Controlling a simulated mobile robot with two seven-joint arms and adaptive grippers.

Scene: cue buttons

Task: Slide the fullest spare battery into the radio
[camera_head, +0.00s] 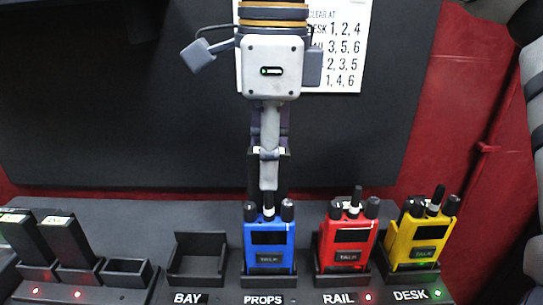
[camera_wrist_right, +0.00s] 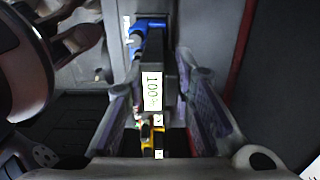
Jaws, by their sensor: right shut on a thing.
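My right gripper (camera_head: 269,178) is shut on a dark battery (camera_head: 283,172), upright just above and behind the blue radio (camera_head: 269,260). In the right wrist view the same battery (camera_wrist_right: 153,62) is between the fingers and its white label reads about 100%. The blue radio also shows beyond it there (camera_wrist_right: 152,24). The blue radio stands in the PROPS cradle. I cannot tell whether the battery's lower end touches the radio, as the finger and radio hide it. Two other dark batteries (camera_head: 25,238) (camera_head: 68,242) stand in a charger at the left. My left gripper is not seen.
An empty charger slot (camera_head: 128,270) is beside the two batteries, which have red lights below. The BAY cradle (camera_head: 197,262) is empty. A red radio (camera_head: 347,245) stands at RAIL with a red light, a yellow radio (camera_head: 418,243) at DESK with a green one.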

